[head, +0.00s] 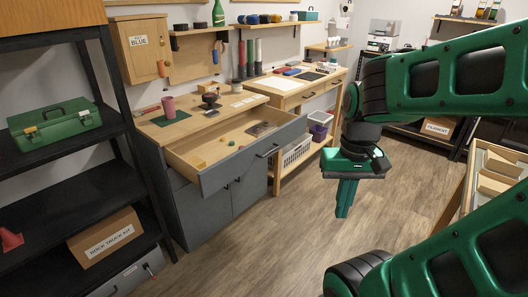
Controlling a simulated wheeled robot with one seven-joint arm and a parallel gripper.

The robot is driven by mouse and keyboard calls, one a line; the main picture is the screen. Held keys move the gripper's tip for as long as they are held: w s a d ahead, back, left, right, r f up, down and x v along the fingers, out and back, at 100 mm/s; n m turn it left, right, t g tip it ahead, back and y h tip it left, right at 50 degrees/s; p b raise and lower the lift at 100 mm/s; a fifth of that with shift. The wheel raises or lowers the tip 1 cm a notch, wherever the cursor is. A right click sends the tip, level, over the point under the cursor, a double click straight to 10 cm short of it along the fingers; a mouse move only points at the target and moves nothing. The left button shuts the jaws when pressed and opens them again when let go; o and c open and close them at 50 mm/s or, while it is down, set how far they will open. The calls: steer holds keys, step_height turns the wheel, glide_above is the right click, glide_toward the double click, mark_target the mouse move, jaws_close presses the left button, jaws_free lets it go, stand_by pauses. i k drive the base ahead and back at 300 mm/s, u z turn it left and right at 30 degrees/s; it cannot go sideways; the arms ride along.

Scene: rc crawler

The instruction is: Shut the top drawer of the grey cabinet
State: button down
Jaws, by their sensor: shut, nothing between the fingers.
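The grey cabinet (185,202) stands left of centre under a wooden top. Its top drawer (268,152) is pulled well out, with a grey front and a dark handle (268,150). Several small coloured items and a flat dark item lie inside it. The two doors below the drawer are shut. My gripper (344,212) is shut and empty, pointing down over the floor. It is right of the drawer front and apart from it.
A wooden workbench (283,86) adjoins the cabinet on the right, with a white basket (297,151) and a purple bin (320,118) low down. A black shelf (75,180) stands at left. Wooden floor (265,255) is clear before the cabinet. An open-topped wooden unit (497,165) is at right.

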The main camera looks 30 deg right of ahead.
mark_target(226, 163)
steer(key=i, duration=0.95)
steer(key=z, duration=0.05)
